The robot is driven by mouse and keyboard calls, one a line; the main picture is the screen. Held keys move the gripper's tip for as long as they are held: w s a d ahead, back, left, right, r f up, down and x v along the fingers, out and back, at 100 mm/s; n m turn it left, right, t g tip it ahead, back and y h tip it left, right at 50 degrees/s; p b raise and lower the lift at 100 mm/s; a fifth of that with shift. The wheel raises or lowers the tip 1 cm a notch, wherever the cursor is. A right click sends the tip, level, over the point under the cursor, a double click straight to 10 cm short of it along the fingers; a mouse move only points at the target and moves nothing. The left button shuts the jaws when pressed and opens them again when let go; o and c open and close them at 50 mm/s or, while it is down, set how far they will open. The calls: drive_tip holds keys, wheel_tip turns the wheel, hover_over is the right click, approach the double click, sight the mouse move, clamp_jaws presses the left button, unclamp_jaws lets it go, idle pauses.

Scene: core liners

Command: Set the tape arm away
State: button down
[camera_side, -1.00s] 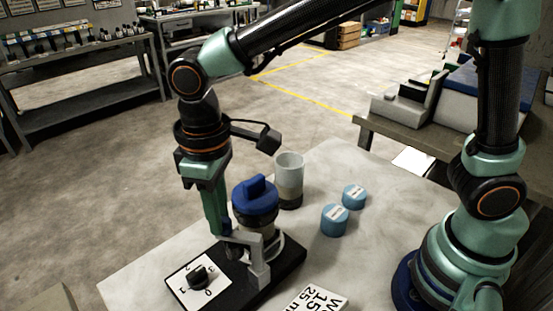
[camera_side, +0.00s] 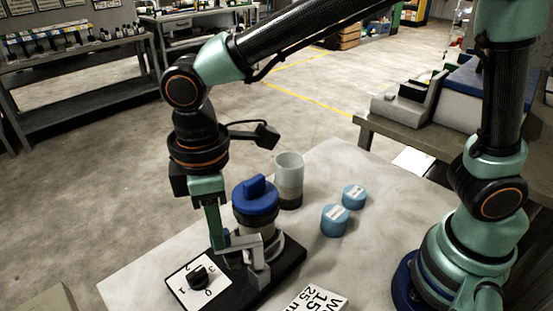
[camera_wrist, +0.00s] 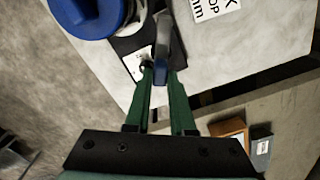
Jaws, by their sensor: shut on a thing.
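The tape arm (camera_side: 243,242) is a grey bent bar on the black base (camera_side: 283,273), beside a core liner (camera_side: 252,224) with a blue lid (camera_side: 256,196). My gripper (camera_side: 217,238) comes down from above at the left end of the bar and is shut on it. In the wrist view my green fingers (camera_wrist: 160,76) close on the blue-grey end of the tape arm (camera_wrist: 163,42). The blue lid is at the upper left there. The fingers hide part of the gripped end.
A black knob (camera_side: 197,277) on a numbered white plate (camera_side: 180,288) sits at the base's front left. Behind the liner stands a translucent cup (camera_side: 289,172). Two blue caps (camera_side: 335,220) and a printed card (camera_side: 316,300) lie to the right, with clear tabletop between.

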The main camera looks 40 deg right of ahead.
drive_tip(key=shift+r, duration=0.1)
drive_tip(key=c, duration=0.8)
unclamp_jaws()
drive_tip(key=shift+o, duration=0.2)
wheel_tip(320, 180, up, 12)
drive_tip(key=d+f+m+t, duration=0.2)
drive_tip(key=d+m, duration=0.4)
drive_tip(key=d, duration=0.7)
drive_tip(key=d+f+m+t, duration=0.2)
drive_tip(key=d+m, duration=0.4)
drive_tip(key=d, duration=0.8)
drive_tip(key=shift+s+f+t, duration=0.25)
drive_tip(key=shift+f+t, duration=0.15)
drive_tip(key=shift+t, duration=0.4)
